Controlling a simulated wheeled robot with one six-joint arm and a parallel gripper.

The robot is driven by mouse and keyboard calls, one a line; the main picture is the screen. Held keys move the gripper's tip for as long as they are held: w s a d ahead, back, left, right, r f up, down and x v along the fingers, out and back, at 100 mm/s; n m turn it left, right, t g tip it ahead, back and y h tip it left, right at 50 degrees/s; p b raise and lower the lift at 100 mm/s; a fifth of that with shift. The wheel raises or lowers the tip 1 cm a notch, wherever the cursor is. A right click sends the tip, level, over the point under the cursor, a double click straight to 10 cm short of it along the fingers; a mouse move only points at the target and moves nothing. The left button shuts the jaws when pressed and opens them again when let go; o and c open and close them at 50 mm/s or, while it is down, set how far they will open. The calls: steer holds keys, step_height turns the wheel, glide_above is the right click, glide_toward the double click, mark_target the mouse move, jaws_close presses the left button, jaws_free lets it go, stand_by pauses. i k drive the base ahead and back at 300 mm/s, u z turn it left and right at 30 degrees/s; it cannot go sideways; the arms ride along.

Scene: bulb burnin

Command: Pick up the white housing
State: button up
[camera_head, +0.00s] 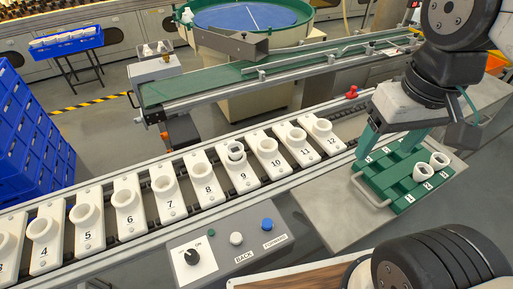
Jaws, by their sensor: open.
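Two white housings stand on the right part of a green numbered tray (384,184): one nearer (422,172) and one farther back (438,160). They look like short hollow cups. My gripper (390,147) hangs over the tray's far left part, its teal fingers apart with nothing visible between them. It is to the left of both housings and apart from them. My gripper and arm hide part of the tray's far side.
A conveyor carries numbered white holders (163,190); holder 9 (236,155) has a piece with a dark opening in it. A control panel (230,243) with a knob and buttons is in front. Blue crates (30,140) stand at left. A green belt (215,85) runs behind.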

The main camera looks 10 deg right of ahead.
mark_target(422, 171)
steer(key=k, duration=1)
steer(key=u, duration=1.4)
steer(key=i, duration=0.85)
steer(key=z, duration=2.15)
